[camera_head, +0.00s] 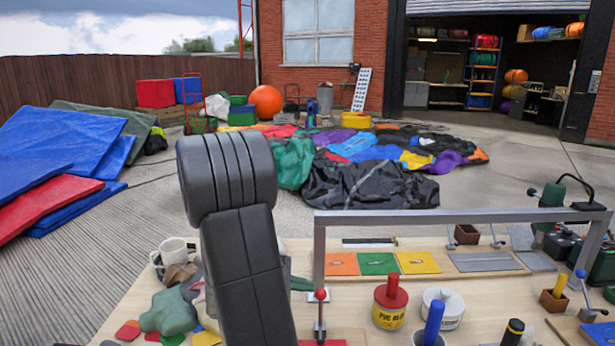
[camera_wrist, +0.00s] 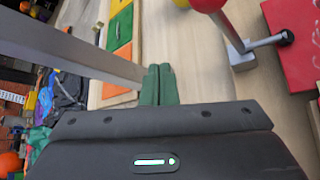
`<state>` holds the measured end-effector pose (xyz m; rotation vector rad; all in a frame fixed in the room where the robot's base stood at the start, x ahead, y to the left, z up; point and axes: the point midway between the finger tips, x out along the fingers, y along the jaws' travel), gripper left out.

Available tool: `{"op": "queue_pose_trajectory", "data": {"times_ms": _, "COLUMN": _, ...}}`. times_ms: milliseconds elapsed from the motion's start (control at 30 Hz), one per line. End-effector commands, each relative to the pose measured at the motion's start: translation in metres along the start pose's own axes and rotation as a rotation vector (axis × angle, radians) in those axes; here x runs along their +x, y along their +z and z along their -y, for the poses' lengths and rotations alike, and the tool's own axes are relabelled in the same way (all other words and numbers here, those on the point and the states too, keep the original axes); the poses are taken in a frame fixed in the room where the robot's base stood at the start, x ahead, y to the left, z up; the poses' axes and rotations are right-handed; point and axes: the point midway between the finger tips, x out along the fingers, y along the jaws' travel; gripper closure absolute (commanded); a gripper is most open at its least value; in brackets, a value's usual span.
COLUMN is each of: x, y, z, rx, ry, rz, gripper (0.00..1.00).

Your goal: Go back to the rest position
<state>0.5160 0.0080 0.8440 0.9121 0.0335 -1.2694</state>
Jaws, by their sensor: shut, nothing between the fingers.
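My gripper (camera_wrist: 158,85) shows in the wrist view with its two green fingers side by side and touching. It is shut and empty, over the pale wooden workbench top beside a grey metal bar. In the head view my dark arm rises in front of the bench and hides most of the gripper.
The workbench (camera_head: 130,305) holds a grey metal frame (camera_head: 450,217), a red-knobbed lever (camera_head: 321,297), a red-and-yellow glue tin (camera_head: 390,305), a white tin (camera_head: 443,308) and a mug (camera_head: 173,250). Colored fabric scraps (camera_head: 170,312) lie left of my arm. Crumpled castle fabric (camera_head: 365,185) lies beyond.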

Motion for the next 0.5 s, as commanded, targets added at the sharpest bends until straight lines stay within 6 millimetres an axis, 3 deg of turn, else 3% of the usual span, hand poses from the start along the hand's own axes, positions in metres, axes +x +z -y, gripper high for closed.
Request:
{"op": "queue_pose_trajectory", "data": {"times_ms": 233, "x": 0.006, "y": 0.004, "z": -0.001, "rx": -0.069, "ry": -0.063, "rz": -0.010, "gripper": 1.00}}
{"op": "queue_pose_trajectory", "data": {"times_ms": 433, "x": 0.020, "y": -0.036, "z": 0.006, "rx": -0.069, "ry": -0.061, "rz": -0.009, "gripper": 1.00}}
{"op": "queue_pose_trajectory", "data": {"times_ms": 500, "x": 0.007, "y": -0.037, "z": 0.003, "rx": -0.066, "ry": -0.056, "rz": -0.014, "gripper": 1.00}}
